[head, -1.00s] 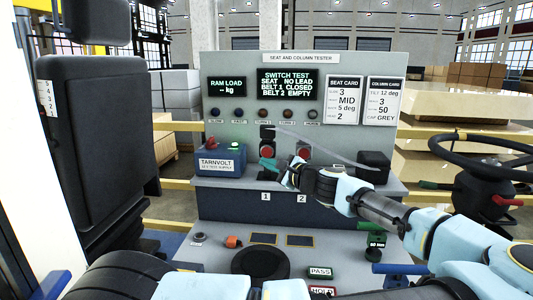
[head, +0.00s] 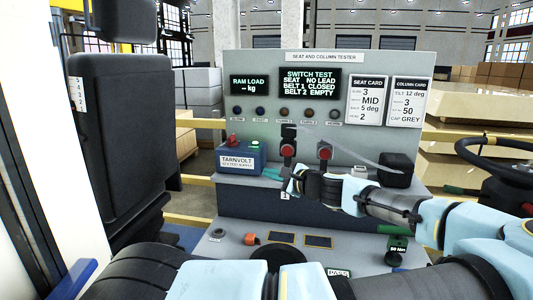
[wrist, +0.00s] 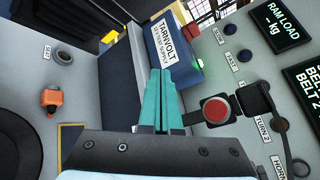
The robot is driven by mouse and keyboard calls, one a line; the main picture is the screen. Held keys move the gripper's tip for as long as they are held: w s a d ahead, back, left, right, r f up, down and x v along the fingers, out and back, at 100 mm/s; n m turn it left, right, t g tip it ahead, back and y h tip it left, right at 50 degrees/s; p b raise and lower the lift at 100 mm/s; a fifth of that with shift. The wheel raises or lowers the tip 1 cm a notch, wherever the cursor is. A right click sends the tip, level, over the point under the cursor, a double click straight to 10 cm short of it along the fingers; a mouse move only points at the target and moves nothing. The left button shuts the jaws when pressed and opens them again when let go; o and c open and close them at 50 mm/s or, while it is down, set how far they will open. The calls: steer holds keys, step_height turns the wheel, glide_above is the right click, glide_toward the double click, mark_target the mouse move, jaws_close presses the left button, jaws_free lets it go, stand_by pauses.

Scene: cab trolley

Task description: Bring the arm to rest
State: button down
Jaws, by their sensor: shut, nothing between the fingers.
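My gripper (head: 291,184) is in front of the tester's shelf, below the two red-buttoned buckles. Its teal fingers (wrist: 158,97) lie together, shut and empty, in the wrist view. There they point toward the blue TARNVOLT box (wrist: 177,45). The left buckle (head: 288,149) has a dark piece in its top. It also shows in the wrist view (wrist: 215,110), to the right of the fingers. The right buckle (head: 325,151) stands beside it. My arm stretches in from the lower right and hides part of the shelf front.
The tester panel (head: 300,75) stands behind; its screen (head: 311,82) reads BELT 1 CLOSED, BELT 2 EMPTY. A black block (head: 395,170) is on the shelf. A black seat (head: 120,130) is at left, a steering wheel (head: 495,150) at right. An orange part (head: 250,239) lies on the lower deck.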

steer(key=s+a+f+n+g, duration=0.2)
steer(key=a+f+n+g, duration=0.25)
steer(key=a+f, duration=0.4)
steer(key=s+a+f+n+g+h, duration=0.1)
steer(key=s+a+f+g, duration=0.1)
steer(key=s, duration=0.1)
steer(key=s+a+f+n+g+h, duration=0.1)
steer(key=s+a+f+n+g, duration=0.1)
steer(key=s, duration=0.1)
steer(key=s+a+f+n+g+h, duration=0.1)
steer(key=s+a+f+n+g, duration=0.1)
steer(key=s+g, duration=0.1)
steer(key=shift+s+a+f+n, duration=0.2)
steer(key=shift+s+a+n, duration=0.05)
steer(key=shift+s+a, duration=0.15)
steer(key=s+d+r+n+h, duration=0.3)
steer(key=s+r+n+h, duration=0.3)
steer(key=r, duration=0.7)
steer(key=shift+s+n+h, duration=0.4)
steer(key=shift+s+n, duration=0.2)
steer(key=shift+s, duration=0.25)
